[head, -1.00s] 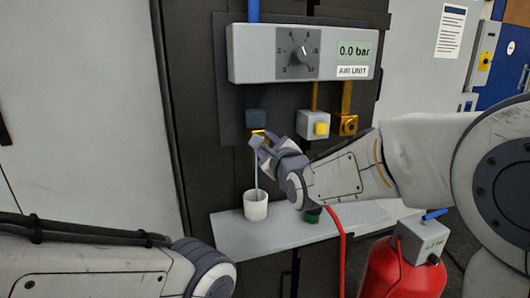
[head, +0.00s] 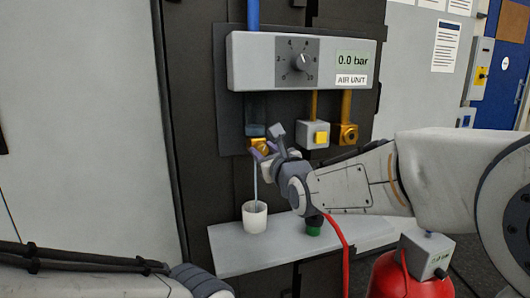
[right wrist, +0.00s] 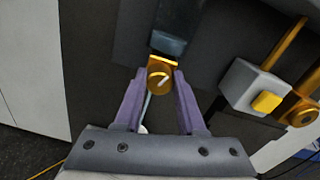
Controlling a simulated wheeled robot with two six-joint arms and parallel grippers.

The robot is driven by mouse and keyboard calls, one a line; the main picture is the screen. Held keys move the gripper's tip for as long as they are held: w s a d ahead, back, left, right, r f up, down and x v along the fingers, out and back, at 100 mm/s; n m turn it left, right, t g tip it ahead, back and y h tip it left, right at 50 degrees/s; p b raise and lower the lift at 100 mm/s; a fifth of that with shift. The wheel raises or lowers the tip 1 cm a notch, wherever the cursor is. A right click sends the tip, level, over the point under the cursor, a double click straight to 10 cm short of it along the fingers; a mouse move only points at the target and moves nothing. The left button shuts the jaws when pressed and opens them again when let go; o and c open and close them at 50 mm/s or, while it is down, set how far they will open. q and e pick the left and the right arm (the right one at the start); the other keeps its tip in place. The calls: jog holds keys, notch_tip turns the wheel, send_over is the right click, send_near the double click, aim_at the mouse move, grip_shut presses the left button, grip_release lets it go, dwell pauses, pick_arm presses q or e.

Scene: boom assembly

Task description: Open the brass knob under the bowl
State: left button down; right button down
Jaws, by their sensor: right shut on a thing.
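The brass knob (head: 259,146) sits under the dark blue bowl (head: 255,130) of the air unit. In the right wrist view the knob (right wrist: 160,76) shows a pale slanted mark on its face. My right gripper (head: 263,152) is shut on the knob, with its purple fingers on either side of it in the right wrist view (right wrist: 160,84). A thin pale blue line, a stream or a tube, runs from under the knob to a white cup (head: 255,220). My left gripper is not in view; only part of my left arm shows at lower left.
The air unit panel (head: 255,72) above reads 0.0 bar. A yellow button box (head: 313,134) and another brass fitting (head: 348,135) are to the right. The cup stands on a grey shelf (head: 235,258). A green-and-black part, a red hose and a red tank (head: 380,272) are below right.

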jog(key=c, duration=0.5)
grip_release()
jog(key=v, duration=1)
jog(key=shift+s, duration=0.2)
jog(key=shift+d, duration=0.1)
